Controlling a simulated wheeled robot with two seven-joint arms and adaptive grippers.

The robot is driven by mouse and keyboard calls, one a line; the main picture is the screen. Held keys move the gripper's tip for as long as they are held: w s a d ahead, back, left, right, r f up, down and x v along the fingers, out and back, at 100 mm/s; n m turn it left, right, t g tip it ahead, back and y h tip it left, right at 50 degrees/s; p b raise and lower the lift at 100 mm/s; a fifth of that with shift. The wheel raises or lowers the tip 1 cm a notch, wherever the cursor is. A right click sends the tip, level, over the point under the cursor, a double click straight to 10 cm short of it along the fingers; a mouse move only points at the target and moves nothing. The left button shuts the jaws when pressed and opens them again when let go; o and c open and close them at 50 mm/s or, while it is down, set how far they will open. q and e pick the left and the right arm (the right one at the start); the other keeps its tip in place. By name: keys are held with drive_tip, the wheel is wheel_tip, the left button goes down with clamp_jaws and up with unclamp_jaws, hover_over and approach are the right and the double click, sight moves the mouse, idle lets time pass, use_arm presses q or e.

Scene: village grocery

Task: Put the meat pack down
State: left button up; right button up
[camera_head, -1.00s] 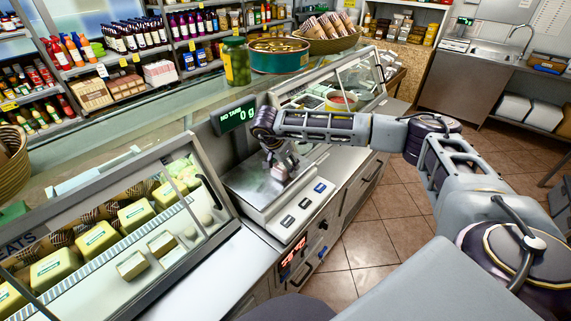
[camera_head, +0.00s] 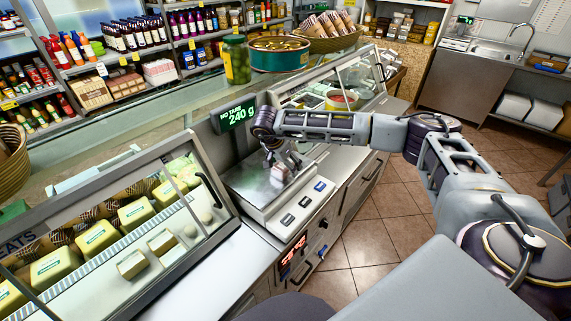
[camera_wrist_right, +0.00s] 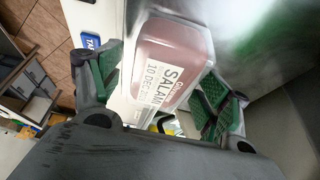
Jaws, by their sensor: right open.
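The meat pack (camera_wrist_right: 172,50), a reddish tray with a white label reading SALAMI, lies on the steel plate of the scale (camera_head: 247,185). It also shows small in the head view (camera_head: 279,173). My right gripper (camera_wrist_right: 160,82) is open, with its green-padded fingers on both sides of the pack; in the head view my right gripper (camera_head: 281,160) is low over the plate. Gaps show between the pads and the pack. The scale display (camera_head: 236,115) reads 240 g. My left gripper is out of view.
A glass-fronted case with cheese blocks (camera_head: 98,238) stands left of the scale. Another glass case (camera_head: 335,85) stands behind it to the right. A green-rimmed tin (camera_head: 279,55) and a jar (camera_head: 236,62) stand on the top ledge.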

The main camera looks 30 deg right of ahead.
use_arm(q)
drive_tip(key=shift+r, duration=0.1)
use_arm(e)
drive_tip(key=shift+r, duration=0.15)
drive_tip(key=shift+a+r, duration=0.25)
drive_tip(key=shift+r, duration=0.4)
drive_tip(key=b+v, duration=0.1)
drive_tip(key=v, duration=0.8)
drive_tip(key=shift+s+r+b, duration=0.1)
drive_tip(key=shift+b, duration=0.2)
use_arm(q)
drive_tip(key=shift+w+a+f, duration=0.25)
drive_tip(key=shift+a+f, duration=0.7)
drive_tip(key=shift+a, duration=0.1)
use_arm(e)
drive_tip(key=shift+s+a+r, duration=0.1)
drive_tip(key=shift+a+r, duration=0.15)
drive_tip(key=shift+r, duration=0.4)
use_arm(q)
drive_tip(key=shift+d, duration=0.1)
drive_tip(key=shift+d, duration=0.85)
